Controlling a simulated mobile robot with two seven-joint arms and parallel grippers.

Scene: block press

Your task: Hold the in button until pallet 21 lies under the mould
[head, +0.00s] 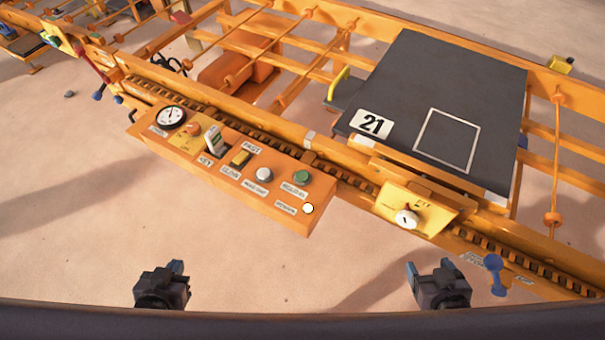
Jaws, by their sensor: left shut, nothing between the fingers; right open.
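Pallet 21 (430,80) is a dark grey board with a white "21" label and a white outlined square. It lies on the orange frame at upper right. No mould can be made out over it. My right gripper (429,267) is open and empty, below the yellow plate.
The panel also has a gauge (171,116) and a pale lamp (308,209). A blue-handled lever (494,264) stands near my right gripper. The sandy floor between my grippers is clear.

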